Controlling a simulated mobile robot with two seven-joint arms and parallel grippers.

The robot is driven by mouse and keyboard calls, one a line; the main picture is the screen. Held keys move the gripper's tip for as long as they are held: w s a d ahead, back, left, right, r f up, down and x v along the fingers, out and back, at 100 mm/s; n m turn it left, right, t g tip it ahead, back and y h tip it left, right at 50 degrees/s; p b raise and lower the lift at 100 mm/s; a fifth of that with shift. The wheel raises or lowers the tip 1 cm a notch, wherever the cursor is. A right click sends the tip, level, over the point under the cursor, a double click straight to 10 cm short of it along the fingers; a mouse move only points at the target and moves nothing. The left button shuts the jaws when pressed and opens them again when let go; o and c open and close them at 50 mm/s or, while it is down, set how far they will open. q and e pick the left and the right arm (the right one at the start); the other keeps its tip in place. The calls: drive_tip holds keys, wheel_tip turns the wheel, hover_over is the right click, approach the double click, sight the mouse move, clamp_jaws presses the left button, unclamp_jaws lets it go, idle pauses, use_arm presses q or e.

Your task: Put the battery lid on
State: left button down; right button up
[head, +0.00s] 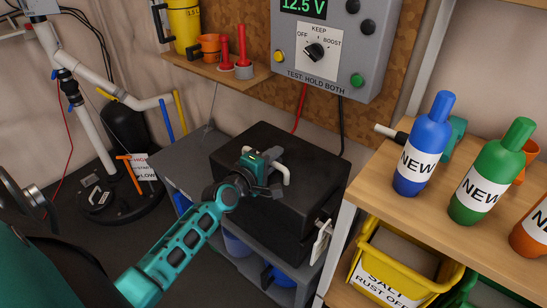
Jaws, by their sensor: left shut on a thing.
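The black battery lid (295,150) sits on top of the black battery box (270,227), on a grey shelf unit in the middle of the head view. A pale handle (281,169) rises from the top of the lid. My left gripper (268,178) comes in from the lower left and is shut on this handle. The gripper hides part of the handle and the lid top. I cannot tell whether the lid is fully seated. A pale latch (322,240) shows on the right side of the box. My right gripper is not in view.
A grey charger panel (330,55) reading 12.5 V hangs behind, with red and black cables running down. A wooden shelf (385,190) with blue (423,150), green (490,180) and orange bottles stands close at right, above a yellow bin (395,262). Pipes stand at left.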

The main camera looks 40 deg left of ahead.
use_arm(q)
drive_tip(key=shift+f+b, duration=0.9)
drive_tip(key=shift+f, duration=0.05)
drive_tip(key=c, duration=0.9)
unclamp_jaws()
drive_tip(key=shift+s+f, duration=0.1)
drive_tip(key=shift+f, duration=0.2)
drive_tip(key=shift+s+r+p, duration=0.1)
drive_tip(key=shift+s+r, duration=0.3)
drive_tip(key=shift+s, duration=1.7)
drive_tip(key=shift+s+r+p, duration=0.15)
drive_tip(key=shift+s+r, duration=0.2)
drive_tip(key=shift+s, duration=1.8)
drive_tip(key=shift+s+r+p, duration=0.1)
drive_tip(key=shift+s+r, duration=0.3)
drive_tip(key=shift+s, duration=1.7)
